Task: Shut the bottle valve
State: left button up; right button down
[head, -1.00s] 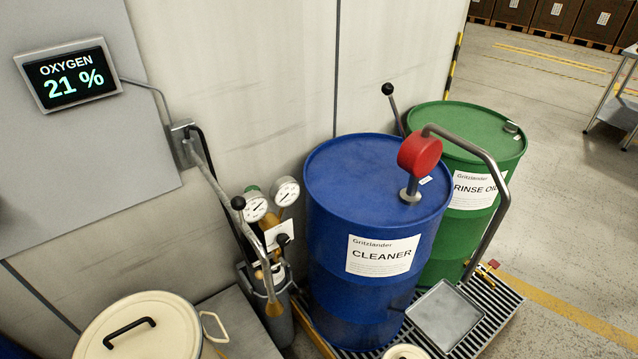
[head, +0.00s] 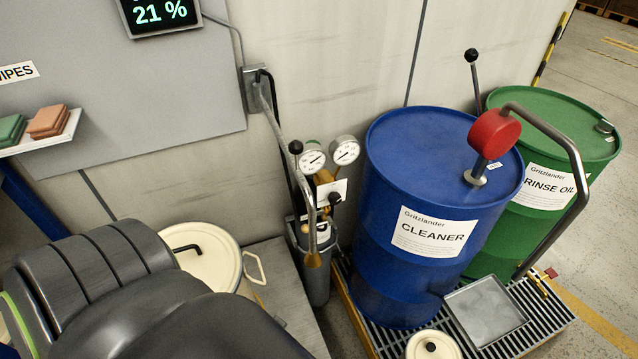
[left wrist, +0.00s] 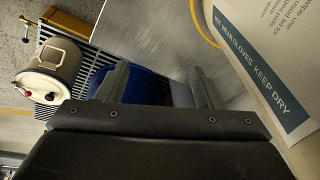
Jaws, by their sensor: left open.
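The gas bottle (head: 316,278) stands upright against the wall in the head view, left of the blue drum. Its two round gauges (head: 328,154) and brass fittings (head: 326,190) sit on top. A green part (head: 312,142) shows just behind the left gauge, and a black knob (head: 335,198) sits lower; I cannot tell which is the valve. A bent lance pipe stands in front of the bottle and partly hides it. My left arm enters at lower left; its gripper is out of the head view. In the left wrist view my left gripper (left wrist: 158,88) is open and empty.
The blue cleaner drum (head: 392,270) and green rinse oil drum (head: 548,110) stand on a grate (head: 540,318). A cream lidded drum (head: 215,250) stands beside my left arm. A steel surface (left wrist: 150,38) and a cream canister (left wrist: 50,68) show in the left wrist view.

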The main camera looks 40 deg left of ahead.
pick_arm(q)
jog(key=w+a+r+m+t+b, duration=0.15)
jog(key=w+r+m, duration=0.25)
jog(key=r, duration=1)
jog(key=w+a+r+m+t, duration=0.4)
jog(key=w+a+m+t, duration=0.55)
jog(key=m, duration=0.75)
jog(key=w+a+r+m+t+h, duration=0.35)
jog(key=w+a+r+m, duration=0.65)
jog(key=m, duration=0.6)
jog(key=shift+t+y, duration=0.25)
jog(key=shift+t, duration=0.2)
jog(key=w, duration=0.4)
jog(key=w+r, duration=0.1)
jog(key=w, duration=0.9)
jog(key=shift+d+r, duration=0.25)
jog(key=shift+r, duration=0.05)
jog(key=shift+w+d+f, duration=0.1)
jog(key=shift+w, duration=0.8)
